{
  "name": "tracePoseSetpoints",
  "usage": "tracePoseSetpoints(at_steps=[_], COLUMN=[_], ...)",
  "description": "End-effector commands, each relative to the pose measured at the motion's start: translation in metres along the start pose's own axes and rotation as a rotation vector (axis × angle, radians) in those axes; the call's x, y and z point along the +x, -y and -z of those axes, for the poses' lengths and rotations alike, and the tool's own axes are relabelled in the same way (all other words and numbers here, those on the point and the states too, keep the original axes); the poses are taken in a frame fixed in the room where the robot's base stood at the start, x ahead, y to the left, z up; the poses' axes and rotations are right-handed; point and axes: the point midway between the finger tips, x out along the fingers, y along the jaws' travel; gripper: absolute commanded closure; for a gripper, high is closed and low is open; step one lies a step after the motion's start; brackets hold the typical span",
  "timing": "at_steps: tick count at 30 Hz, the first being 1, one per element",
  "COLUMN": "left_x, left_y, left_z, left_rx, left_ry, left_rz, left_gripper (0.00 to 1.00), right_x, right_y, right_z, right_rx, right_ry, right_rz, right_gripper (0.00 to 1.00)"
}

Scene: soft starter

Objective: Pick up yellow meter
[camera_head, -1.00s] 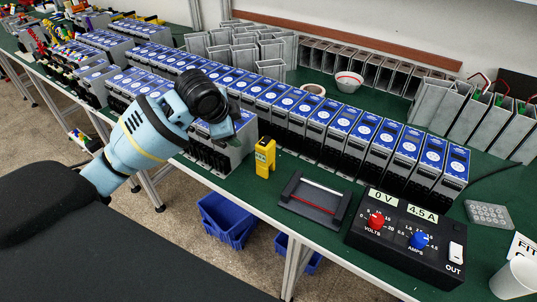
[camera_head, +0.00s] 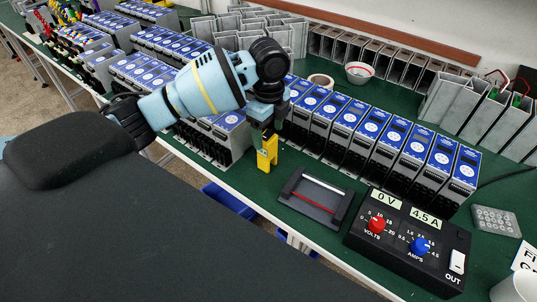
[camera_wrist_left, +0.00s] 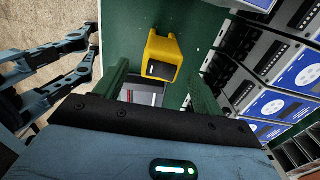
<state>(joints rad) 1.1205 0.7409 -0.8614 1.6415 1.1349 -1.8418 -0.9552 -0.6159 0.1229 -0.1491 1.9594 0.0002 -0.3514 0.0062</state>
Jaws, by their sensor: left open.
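The yellow meter (camera_head: 267,152) stands upright on the green table near its front edge. It also shows in the left wrist view (camera_wrist_left: 163,55), just beyond and between the fingers, with its dark display facing the camera. My left gripper (camera_head: 270,128) is directly above the meter in the head view, pointing down, and partly hides its top. In the wrist view its two green fingers (camera_wrist_left: 160,85) are apart with nothing between them. Whether they overlap the meter's top cannot be told. My right gripper is in neither view.
Rows of blue-topped starter units (camera_head: 372,127) stand close behind the meter. A black tray with a red bar (camera_head: 316,194) lies to its right, then a black power supply (camera_head: 408,240).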

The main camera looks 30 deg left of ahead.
Motion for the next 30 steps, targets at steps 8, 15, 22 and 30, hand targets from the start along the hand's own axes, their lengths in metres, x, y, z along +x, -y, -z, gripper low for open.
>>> tracePoseSetpoints(at_steps=[8, 15, 22, 30], left_x=[0.016, 0.044, 0.065, 0.066], left_y=[0.0, 0.0, 0.0, 0.0], left_z=[-0.001, -0.006, -0.006, -0.005], left_rx=[-0.001, -0.002, -0.002, -0.001], left_ry=[0.0, 0.001, 0.001, 0.0], left_rz=[0.001, -0.001, 0.002, 0.003], left_gripper=[0.31, 0.31, 0.31, 0.35], right_x=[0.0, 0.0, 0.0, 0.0], right_y=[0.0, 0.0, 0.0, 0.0], right_z=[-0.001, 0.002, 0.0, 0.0], right_rx=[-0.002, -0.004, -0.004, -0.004], right_ry=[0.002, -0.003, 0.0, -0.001], right_rz=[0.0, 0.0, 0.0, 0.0], right_gripper=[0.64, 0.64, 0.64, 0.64])
